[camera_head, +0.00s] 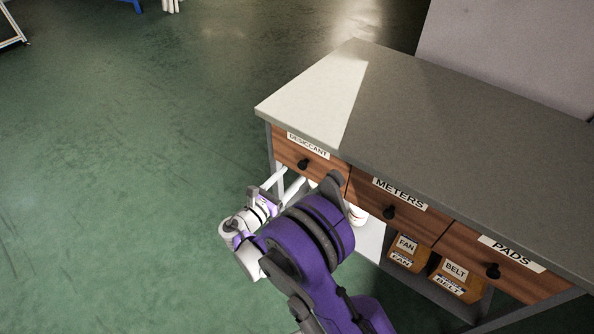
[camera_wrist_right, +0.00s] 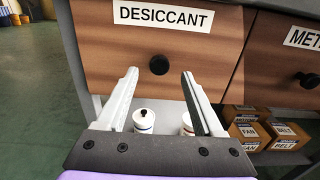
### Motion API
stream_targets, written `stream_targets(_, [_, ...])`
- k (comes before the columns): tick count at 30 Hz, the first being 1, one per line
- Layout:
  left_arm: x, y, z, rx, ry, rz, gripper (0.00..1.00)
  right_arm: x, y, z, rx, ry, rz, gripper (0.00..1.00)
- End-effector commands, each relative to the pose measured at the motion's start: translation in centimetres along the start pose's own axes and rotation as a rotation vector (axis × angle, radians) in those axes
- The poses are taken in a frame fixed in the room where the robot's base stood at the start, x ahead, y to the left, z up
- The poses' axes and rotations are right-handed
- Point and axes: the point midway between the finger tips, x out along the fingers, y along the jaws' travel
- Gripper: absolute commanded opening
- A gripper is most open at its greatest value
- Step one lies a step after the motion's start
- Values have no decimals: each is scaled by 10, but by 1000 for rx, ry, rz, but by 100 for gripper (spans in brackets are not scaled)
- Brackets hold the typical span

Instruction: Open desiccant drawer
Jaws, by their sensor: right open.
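The desiccant drawer (camera_head: 290,152) is the leftmost wooden drawer under the bench top, with a white label and a round black knob (camera_head: 303,164). It looks shut. In the right wrist view the drawer front (camera_wrist_right: 105,50) fills the upper middle, with its knob (camera_wrist_right: 159,65) a little above and between the fingertips. My right gripper (camera_wrist_right: 158,72) is open and empty, its two white fingers apart and pointing at the drawer front. In the head view my right gripper (camera_head: 283,178) is just below and left of the knob, partly hidden by my arm. My left gripper is not in view.
The meters drawer (camera_head: 362,192) and pads drawer (camera_head: 468,252) sit to the right. Boxes labelled fan (camera_head: 405,252) and belt (camera_head: 455,275) stand on the shelf below. White containers (camera_wrist_right: 143,120) stand under the desiccant drawer. The green floor to the left is clear.

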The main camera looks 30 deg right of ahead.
Motion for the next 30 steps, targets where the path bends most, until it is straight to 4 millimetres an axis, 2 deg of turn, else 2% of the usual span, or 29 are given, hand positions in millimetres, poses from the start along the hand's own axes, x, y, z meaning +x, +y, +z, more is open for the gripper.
stream_targets(3, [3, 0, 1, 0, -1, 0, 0, 21, -1, -1, 0, 0, -3, 69])
stream_targets(7, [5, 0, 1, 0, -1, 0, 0, 35, 0, 0, 1, 0, -1, 69])
stream_targets(12, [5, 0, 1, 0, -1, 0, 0, 42, 0, 0, 1, 1, 1, 69])
stream_targets(19, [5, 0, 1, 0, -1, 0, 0, 43, 0, 0, 2, 1, 1, 69])
stream_targets(30, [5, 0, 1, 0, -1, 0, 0, 42, 0, 0, 2, 1, 1, 2])
